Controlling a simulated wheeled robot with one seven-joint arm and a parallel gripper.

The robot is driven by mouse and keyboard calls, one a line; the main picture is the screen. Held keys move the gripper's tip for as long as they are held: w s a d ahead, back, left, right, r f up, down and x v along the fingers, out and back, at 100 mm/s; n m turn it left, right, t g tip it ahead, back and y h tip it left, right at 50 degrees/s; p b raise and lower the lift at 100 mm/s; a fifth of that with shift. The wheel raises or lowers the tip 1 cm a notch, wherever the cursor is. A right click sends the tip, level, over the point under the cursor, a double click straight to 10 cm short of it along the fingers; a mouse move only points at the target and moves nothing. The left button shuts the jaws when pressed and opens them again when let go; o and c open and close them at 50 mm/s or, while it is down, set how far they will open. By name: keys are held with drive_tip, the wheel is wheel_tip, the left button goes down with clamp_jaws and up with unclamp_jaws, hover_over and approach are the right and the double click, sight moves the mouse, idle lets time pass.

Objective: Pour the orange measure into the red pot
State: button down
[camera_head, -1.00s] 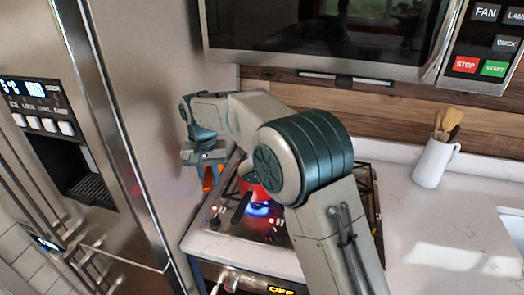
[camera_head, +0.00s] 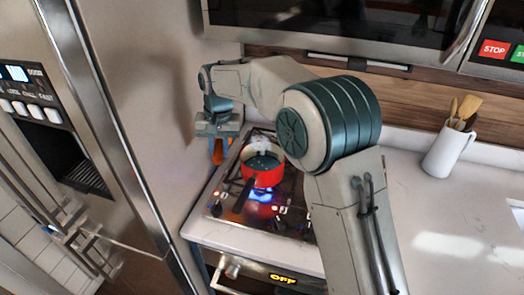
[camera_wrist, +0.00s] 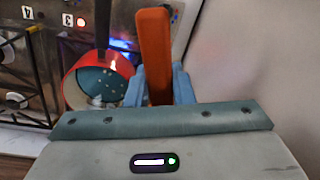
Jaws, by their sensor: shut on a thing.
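The red pot (camera_head: 264,175) stands on the stove over a lit blue flame, its dark handle pointing to the front left. Something pale shows inside it, perhaps steam or water. It also shows in the wrist view (camera_wrist: 119,64), left of my gripper. My gripper (camera_head: 218,140) hangs at the left of the pot, near the fridge side. In the wrist view its blue fingers (camera_wrist: 158,85) are shut on the orange measure (camera_wrist: 154,50), of which a long flat orange part shows. The measure's bowl and contents are hidden. In the head view only a small orange piece (camera_head: 217,152) shows below the fingers.
The steel fridge (camera_head: 150,110) stands close on the left. A microwave (camera_head: 330,25) hangs above the stove. A white jug with wooden utensils (camera_head: 447,152) stands on the right counter, which is otherwise mostly clear.

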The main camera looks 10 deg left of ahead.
drive_tip(key=w+d+r+g+y+b, duration=0.1)
drive_tip(key=d+y+b, duration=0.1)
drive_tip(key=d+y, duration=0.3)
drive_tip(key=shift+d+r+y, duration=0.35)
drive_tip(key=shift+y, duration=0.15)
drive_tip(key=shift+w+d+b, duration=0.15)
drive_tip(key=shift+d+b, duration=0.1)
drive_tip(key=shift+b, duration=0.1)
drive_tip(key=shift+w+d+r+g+y+b, duration=0.1)
drive_tip(key=shift+d+r+g+y+b, duration=0.1)
drive_tip(key=shift+y+b, duration=0.4)
drive_tip(key=shift+d+r+g+y+b, duration=0.1)
drive_tip(key=shift+d+g+y+b, duration=0.1)
drive_tip(key=shift+y+b, duration=0.4)
drive_tip(key=shift+w+d+r+g+y+b, duration=0.1)
drive_tip(key=shift+d+r+g+y+b, duration=0.1)
drive_tip(key=shift+y+b, duration=0.6)
drive_tip(key=shift+d+r+g+y+b, duration=0.1)
drive_tip(key=shift+d+g+y+b, duration=0.1)
drive_tip(key=shift+y+b, duration=0.65)
drive_tip(key=shift+w+d+r+g+y+b, duration=0.1)
drive_tip(key=shift+d+y+b, duration=0.1)
drive_tip(key=shift+y+b, duration=0.6)
idle(0.9)
drive_tip(key=shift+w+d+y+b, duration=0.15)
drive_tip(key=shift+d+y+b, duration=0.4)
drive_tip(key=shift+d+y, duration=0.3)
idle(0.5)
